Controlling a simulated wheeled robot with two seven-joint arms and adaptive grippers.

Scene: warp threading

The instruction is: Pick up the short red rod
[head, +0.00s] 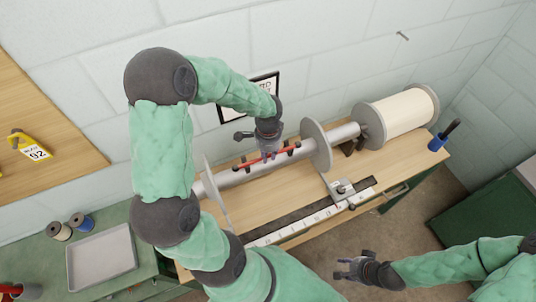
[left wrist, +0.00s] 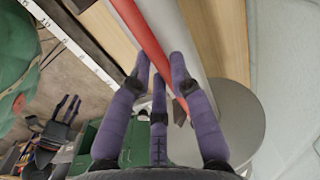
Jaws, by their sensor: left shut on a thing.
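The short red rod (head: 282,152) lies along the grey metal shaft in the head view, beside dark holders. It also shows in the left wrist view (left wrist: 148,38), running from the top down between my fingers. My left gripper (head: 268,156) reaches down from above and is shut on the rod near its middle; its purple fingers (left wrist: 160,78) stand on both sides of the rod. The fingers hide part of the rod. I cannot tell whether the rod is clear of the holders. My right gripper (head: 348,268) is empty, its fingers apart, away from the bench.
The grey shaft (head: 233,178) carries large discs (head: 317,146) and a cream drum (head: 400,112) at right. A white ruler (head: 305,221) runs along the front of the wooden bench. A blue cup (head: 437,142) stands at the right end. A grey tray (head: 102,255) and spools (head: 80,221) are at left.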

